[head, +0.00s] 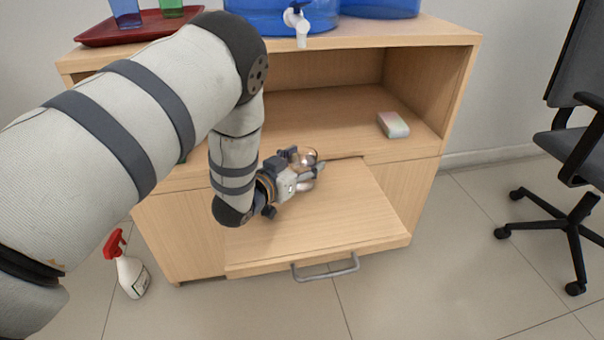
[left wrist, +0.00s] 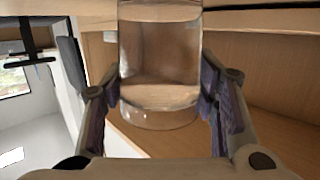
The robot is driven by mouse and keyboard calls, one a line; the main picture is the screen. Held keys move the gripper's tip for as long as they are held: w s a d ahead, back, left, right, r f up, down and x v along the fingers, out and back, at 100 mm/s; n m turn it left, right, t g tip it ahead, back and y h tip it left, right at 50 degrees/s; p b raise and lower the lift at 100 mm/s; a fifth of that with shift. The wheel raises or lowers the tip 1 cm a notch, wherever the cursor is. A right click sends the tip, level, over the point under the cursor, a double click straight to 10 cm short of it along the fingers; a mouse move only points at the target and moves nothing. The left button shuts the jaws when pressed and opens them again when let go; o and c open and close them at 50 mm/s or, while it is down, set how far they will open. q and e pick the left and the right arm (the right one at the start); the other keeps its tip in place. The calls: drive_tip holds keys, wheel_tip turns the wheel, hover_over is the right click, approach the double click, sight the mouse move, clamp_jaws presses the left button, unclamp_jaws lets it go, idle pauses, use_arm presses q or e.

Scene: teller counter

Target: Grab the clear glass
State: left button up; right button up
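The clear glass (left wrist: 160,65) stands out in the middle of the left wrist view, with its thick base toward the camera and its far end cut off by the picture's edge. My left gripper (left wrist: 158,88) has one finger on each side of it, and the dark pads appear to touch its wall. In the head view the glass (head: 304,156) is small and partly covered by my left gripper (head: 302,164), just above the pulled-out wooden board. I cannot tell whether the glass rests on a surface. My right gripper is not in view.
The wooden cabinet (head: 420,100) has an open shelf with a pastel block (head: 393,125) at right. The pulled-out board (head: 340,220) is bare in front. A red tray (head: 125,34) with coloured glasses and blue water containers (head: 265,15) stand on top. A spray bottle (head: 131,275) is on the floor.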

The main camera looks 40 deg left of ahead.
use_arm(q)
drive_tip(key=c, duration=0.6)
drive_tip(key=shift+r+p, duration=0.4)
drive_tip(key=shift+r, duration=0.45)
drive_tip(key=shift+s+a+r+p, duration=0.15)
drive_tip(key=shift+s+r+p, duration=0.75)
drive_tip(key=shift+s+r, duration=1.2)
drive_tip(key=shift+s+a+r+p, duration=0.2)
drive_tip(key=shift+s+r+p, duration=0.75)
drive_tip(key=shift+s+r, duration=1.15)
drive_tip(key=shift+s+a+r+p, duration=0.15)
drive_tip(key=shift+s+r+p, duration=1)
drive_tip(key=shift+s, duration=1.55)
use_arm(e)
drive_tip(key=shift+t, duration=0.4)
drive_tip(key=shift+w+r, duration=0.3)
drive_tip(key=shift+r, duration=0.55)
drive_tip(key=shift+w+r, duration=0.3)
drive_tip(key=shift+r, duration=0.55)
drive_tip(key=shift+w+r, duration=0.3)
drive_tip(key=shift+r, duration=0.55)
use_arm(q)
drive_tip(key=shift+r, duration=0.3)
